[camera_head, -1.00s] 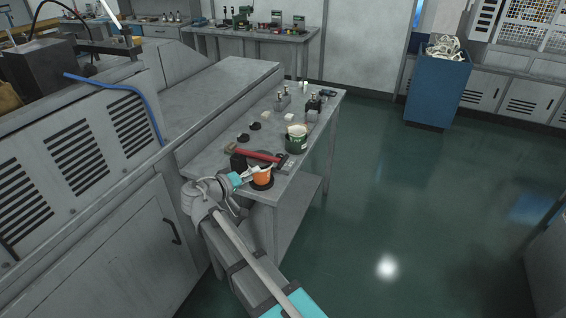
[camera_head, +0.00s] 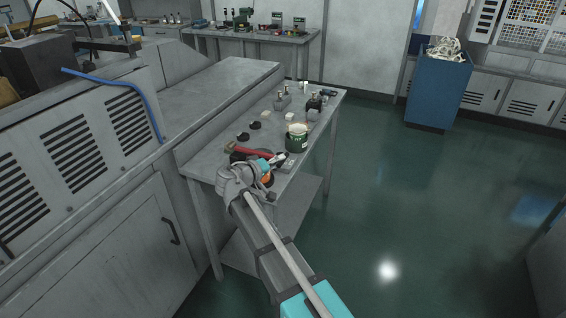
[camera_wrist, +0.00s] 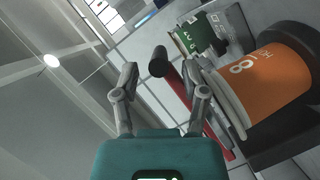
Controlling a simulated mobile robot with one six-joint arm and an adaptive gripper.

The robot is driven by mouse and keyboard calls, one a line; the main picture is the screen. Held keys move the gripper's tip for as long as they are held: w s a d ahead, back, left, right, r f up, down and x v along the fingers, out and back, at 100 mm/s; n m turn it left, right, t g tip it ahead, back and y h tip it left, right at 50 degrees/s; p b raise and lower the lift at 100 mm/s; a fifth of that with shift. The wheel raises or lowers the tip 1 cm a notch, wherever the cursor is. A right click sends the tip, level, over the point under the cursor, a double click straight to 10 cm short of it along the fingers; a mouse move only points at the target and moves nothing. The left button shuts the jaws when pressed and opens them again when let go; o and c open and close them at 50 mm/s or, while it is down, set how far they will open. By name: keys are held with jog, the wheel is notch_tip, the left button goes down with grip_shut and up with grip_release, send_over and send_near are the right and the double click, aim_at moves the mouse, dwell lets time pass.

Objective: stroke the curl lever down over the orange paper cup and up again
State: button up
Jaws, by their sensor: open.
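The orange paper cup (camera_wrist: 265,85) lies large at the right of the wrist view, against a dark round holder (camera_wrist: 305,45). In the head view the cup (camera_head: 267,180) shows only as a small orange patch behind my wrist. My gripper (camera_wrist: 160,82) is open beside the cup, with one finger on each side of a black knob (camera_wrist: 157,62). The knob looks like the end of the curl lever; I cannot tell whether a finger touches it.
The floor right of the bench is clear.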

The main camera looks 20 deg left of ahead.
jog(key=shift+x, duration=1.55)
grip_shut()
